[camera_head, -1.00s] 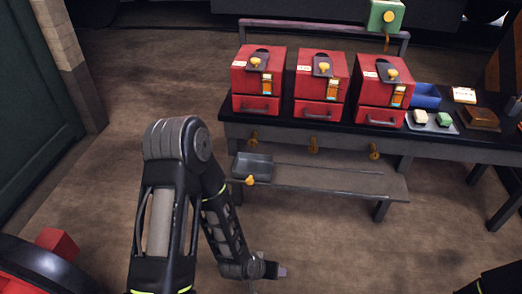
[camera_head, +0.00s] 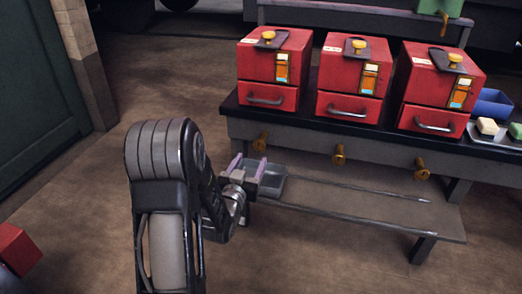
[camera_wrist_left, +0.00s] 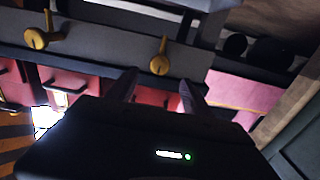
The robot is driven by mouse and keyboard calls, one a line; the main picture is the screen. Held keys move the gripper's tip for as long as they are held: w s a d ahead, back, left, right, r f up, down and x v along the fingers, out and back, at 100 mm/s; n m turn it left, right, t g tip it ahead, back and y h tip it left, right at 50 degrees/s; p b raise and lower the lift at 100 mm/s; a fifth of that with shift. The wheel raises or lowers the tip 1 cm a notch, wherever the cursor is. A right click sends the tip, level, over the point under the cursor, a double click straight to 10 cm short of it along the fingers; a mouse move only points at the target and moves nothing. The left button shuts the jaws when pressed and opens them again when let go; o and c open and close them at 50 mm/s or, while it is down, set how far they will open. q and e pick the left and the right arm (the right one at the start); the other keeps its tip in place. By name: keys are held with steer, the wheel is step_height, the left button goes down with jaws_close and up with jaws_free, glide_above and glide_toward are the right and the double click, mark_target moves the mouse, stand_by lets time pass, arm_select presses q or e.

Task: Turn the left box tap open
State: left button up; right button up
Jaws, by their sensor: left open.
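The left red box (camera_head: 273,68) stands on the bench with a drawer in its lower part. A brass tap (camera_head: 261,142) sticks out of the bench front below this box; the left wrist view, which is upside down, shows it too (camera_wrist_left: 160,57). My left gripper (camera_head: 248,166) is open and empty, its fingers spread just below and in front of this tap in the head view. In the left wrist view the tap appears beyond and between the fingertips (camera_wrist_left: 157,88). I see no contact. The gripper partly hides the metal tray (camera_head: 271,181). My right gripper is out of view.
Middle (camera_head: 339,154) and right (camera_head: 422,168) brass taps stick out farther along the bench front. Two more red boxes, middle (camera_head: 353,75) and right (camera_head: 437,85), stand above.

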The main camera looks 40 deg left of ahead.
mark_target(259, 146)
arm_select(q)
steer(key=shift+w, duration=0.1)
steer(key=b+x, duration=0.1)
steer(key=x, duration=0.6)
steer(key=shift+f+b, duration=0.15)
steer(key=shift+b, duration=0.2)
steer(key=shift+w+a, duration=0.1)
steer(key=shift+w, duration=0.25)
steer(key=shift+c, duration=0.2)
jaws_close()
